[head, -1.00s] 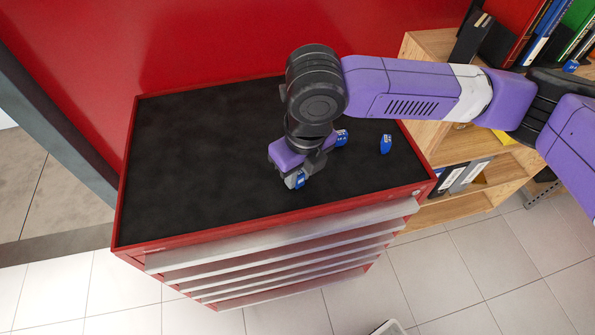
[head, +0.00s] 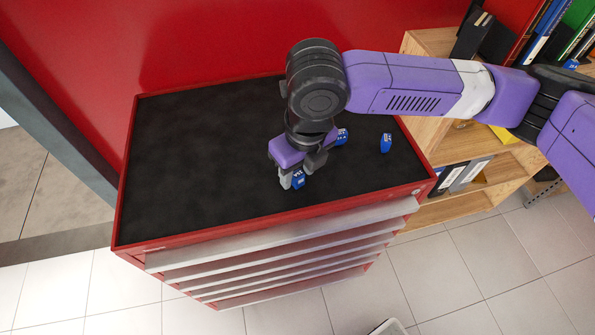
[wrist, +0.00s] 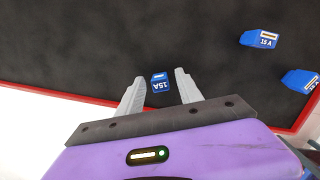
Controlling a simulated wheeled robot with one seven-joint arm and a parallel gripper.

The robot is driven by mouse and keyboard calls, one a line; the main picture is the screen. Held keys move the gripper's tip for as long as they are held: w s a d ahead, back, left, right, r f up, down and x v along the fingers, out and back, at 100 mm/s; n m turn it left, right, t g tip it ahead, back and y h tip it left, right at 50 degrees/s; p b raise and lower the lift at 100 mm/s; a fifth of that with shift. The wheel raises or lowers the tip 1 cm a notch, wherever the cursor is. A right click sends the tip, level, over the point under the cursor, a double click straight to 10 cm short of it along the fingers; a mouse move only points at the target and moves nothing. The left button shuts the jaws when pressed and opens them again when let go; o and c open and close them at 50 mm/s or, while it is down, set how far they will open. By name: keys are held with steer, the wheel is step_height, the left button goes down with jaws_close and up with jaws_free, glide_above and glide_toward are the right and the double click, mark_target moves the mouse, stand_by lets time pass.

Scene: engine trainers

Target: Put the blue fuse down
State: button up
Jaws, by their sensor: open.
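A blue fuse (head: 298,179) stands on the black top of the red tool cabinet, near its front edge. In the wrist view the same fuse (wrist: 160,83), marked 15A, sits between the two grey fingers. My gripper (head: 292,182) is open around it, with a gap on each side in the wrist view (wrist: 158,86). Two more blue fuses are on the top: one just behind my gripper (head: 341,137) and one farther right (head: 386,143). The wrist view also shows two other blue fuses at the right (wrist: 260,39).
The cabinet's black top (head: 200,150) is clear to the left. Its red rim (head: 200,238) runs along the front above the drawers. A wooden shelf (head: 450,150) with binders stands at the right, and a red wall is behind.

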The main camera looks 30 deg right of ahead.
step_height(320, 180, up, 11)
steer(key=s, duration=0.2)
steer(key=w+a+r+m+t+y, duration=0.15)
steer(key=a+y, duration=0.25)
steer(key=a, duration=0.5)
steer(key=w+a+r+m+t+y, duration=0.1)
steer(key=w+a+r+m+y, duration=0.15)
steer(key=a, duration=0.55)
steer(key=w+a+r+m+t+y, duration=0.2)
steer(key=a+r+m+t+y, duration=0.5)
steer(key=m, duration=0.4)
steer(key=s+d+f+m+t+h, duration=0.3)
steer(key=s+d+f+m+h, duration=0.2)
steer(key=d+f+m, duration=0.35)
steer(key=s+d+f+m+t+h, duration=0.3)
steer(key=s+d+f+m+h, duration=0.25)
steer(key=f+m, duration=0.5)
steer(key=s+d+f+m+g+h, duration=0.1)
steer(key=s+d, duration=0.4)
steer(key=s, duration=0.5)
steer(key=s+d+f+m+g+h, duration=0.1)
steer(key=s+d, duration=0.4)
steer(key=s, duration=0.6)
steer(key=shift+s+f+m+h, duration=0.3)
steer(key=shift+f+m+h, duration=0.25)
steer(key=shift+f, duration=0.4)
